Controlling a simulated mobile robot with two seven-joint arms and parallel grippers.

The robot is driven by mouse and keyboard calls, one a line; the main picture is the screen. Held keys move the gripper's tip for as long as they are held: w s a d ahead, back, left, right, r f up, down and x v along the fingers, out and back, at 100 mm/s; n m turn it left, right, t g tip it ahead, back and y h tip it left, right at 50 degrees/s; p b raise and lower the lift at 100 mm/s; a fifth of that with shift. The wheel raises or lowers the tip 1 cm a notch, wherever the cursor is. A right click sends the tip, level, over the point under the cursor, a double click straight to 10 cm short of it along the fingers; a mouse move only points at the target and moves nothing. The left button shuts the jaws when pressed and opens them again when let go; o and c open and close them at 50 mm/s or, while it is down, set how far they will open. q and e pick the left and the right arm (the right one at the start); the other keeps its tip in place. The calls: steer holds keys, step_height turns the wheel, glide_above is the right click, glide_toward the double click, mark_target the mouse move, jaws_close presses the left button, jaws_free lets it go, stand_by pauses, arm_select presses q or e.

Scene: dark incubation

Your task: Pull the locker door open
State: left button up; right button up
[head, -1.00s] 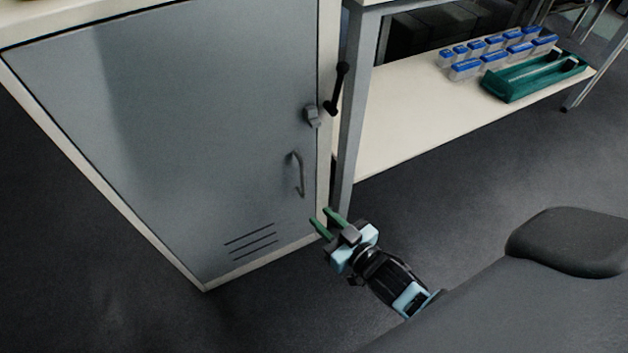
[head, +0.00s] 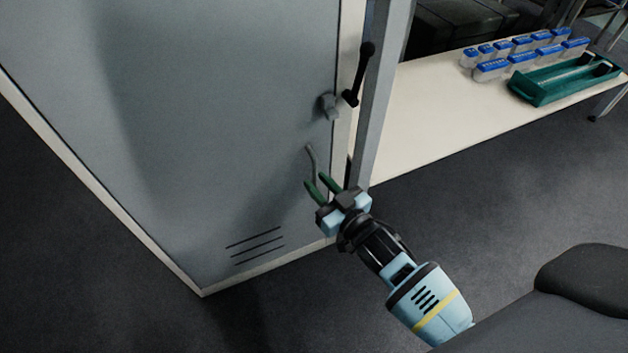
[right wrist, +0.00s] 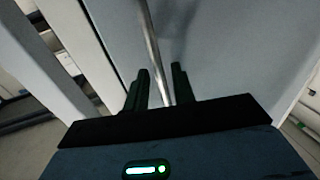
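The grey locker door (head: 215,130) fills the left of the head view and looks closed, with vent slots near its bottom. Its bar handle (head: 312,160) is near the door's right edge. My right gripper (head: 317,182) is open at the handle's lower part, which its fingers partly hide. In the right wrist view the handle (right wrist: 152,50) runs down between the two fingers (right wrist: 160,85), with space on both sides. My left gripper is not in view.
A pale low shelf (head: 420,125) holds blue-lidded containers (head: 490,69) and a green tray (head: 560,82). Dark floor (head: 110,260) in front of the locker is clear.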

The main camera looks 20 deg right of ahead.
steer(key=shift+x, duration=1.15)
jaws_close()
